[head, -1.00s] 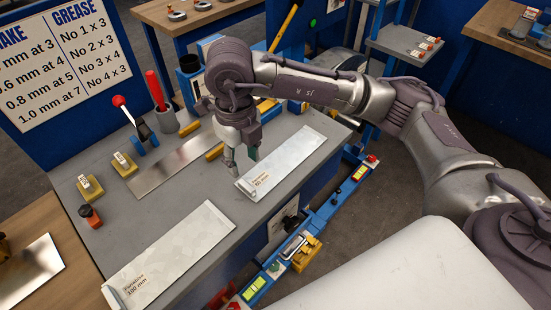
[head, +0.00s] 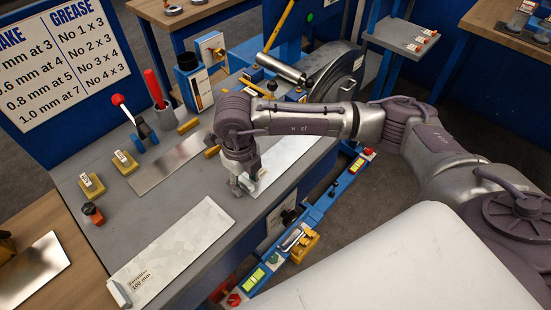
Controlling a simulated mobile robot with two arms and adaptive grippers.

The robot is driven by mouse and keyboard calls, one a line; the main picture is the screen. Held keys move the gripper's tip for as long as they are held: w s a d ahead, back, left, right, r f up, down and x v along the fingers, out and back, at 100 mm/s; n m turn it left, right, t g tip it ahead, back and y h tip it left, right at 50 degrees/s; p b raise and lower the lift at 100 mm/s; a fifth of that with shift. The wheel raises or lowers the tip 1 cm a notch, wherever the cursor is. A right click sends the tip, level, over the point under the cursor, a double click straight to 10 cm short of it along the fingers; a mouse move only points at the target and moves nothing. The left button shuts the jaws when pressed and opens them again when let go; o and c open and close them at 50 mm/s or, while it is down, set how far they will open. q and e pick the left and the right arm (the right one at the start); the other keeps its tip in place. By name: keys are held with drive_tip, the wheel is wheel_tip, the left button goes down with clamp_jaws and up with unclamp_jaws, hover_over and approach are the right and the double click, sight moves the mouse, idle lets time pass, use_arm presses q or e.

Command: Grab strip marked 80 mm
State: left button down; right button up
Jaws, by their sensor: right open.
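The 80 mm strip is a pale metal sheet (head: 288,160) lying on the grey bench top, partly covered by my right arm. Its label is hidden behind my right gripper (head: 245,187). The right gripper points down at the strip's near-left end, low over the bench, with its jaws open. I cannot tell whether the fingers touch the strip. A larger pale strip marked 100 mm (head: 185,245) lies nearer the front-left edge. My left gripper is not in view.
A bare metal sheet (head: 160,172), yellow blocks (head: 92,186), a red-knobbed lever (head: 127,112) and a grey cup with a red handle (head: 163,118) stand on the bench's left. A roller machine (head: 335,75) stands behind. A blue rail (head: 315,220) runs along the front.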

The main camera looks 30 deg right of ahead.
clamp_jaws()
drive_tip(key=shift+r, duration=0.15)
